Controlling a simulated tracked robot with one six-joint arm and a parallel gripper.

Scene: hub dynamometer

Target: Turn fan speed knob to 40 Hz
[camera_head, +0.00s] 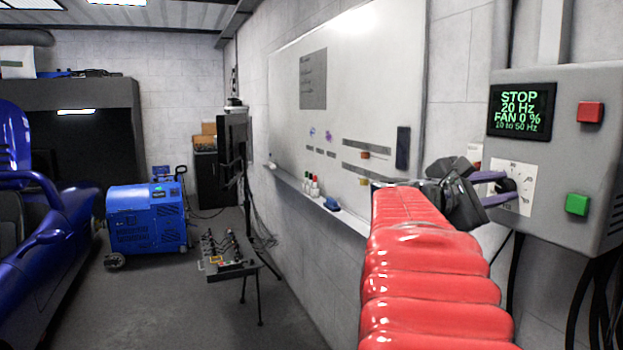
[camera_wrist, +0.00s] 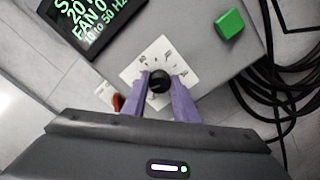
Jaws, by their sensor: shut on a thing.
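The fan speed knob (camera_wrist: 158,82) is a round black knob on a white dial plate (camera_wrist: 139,69) with printed marks. It also shows from the side in the head view (camera_head: 504,185), on the front of a grey wall box (camera_head: 520,228). My gripper (camera_wrist: 159,88) has its purple fingers on either side of the knob and is shut on it. In the head view my gripper (camera_head: 500,188) reaches the dial from the left. The display (camera_head: 521,112) above reads STOP, 20 Hz, FAN 0 %, 10 to 50 Hz. The fingers partly cover the dial marks.
A red button (camera_head: 590,112) and a green button (camera_head: 577,204) are on the box right of the display and dial. Black cables (camera_wrist: 275,65) hang beside the box. A whiteboard (camera_head: 345,105) with a marker ledge is on the wall to the left.

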